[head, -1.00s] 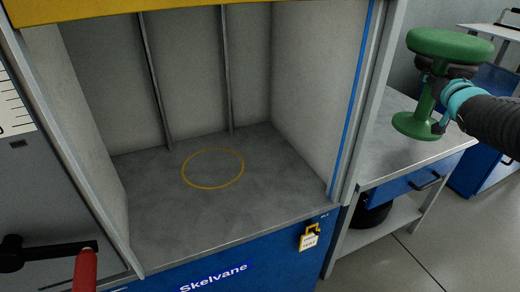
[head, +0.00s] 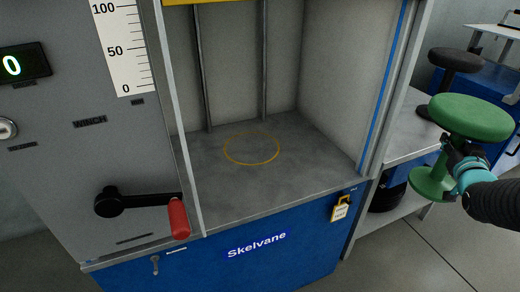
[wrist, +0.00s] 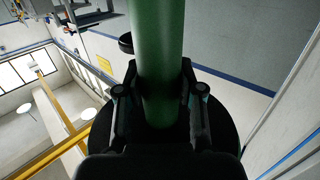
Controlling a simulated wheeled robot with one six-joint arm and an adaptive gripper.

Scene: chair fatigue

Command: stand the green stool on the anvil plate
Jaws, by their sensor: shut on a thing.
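The green stool (head: 470,118) has a round seat, a stem and a round foot, and is held nearly upright at the right of the head view. My gripper (head: 458,158) is shut on its stem. In the wrist view the green stem (wrist: 157,60) runs up between the fingers of my gripper (wrist: 158,100). The anvil plate seems to be the grey floor (head: 262,180) of the open bay, marked with a yellow ring (head: 252,162). The ring is bare. The stool is outside the bay, to its right.
A black stool (head: 455,60) stands on the side bench (head: 405,130) behind the green one. The bay's right post (head: 385,100) lies between stool and ring.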

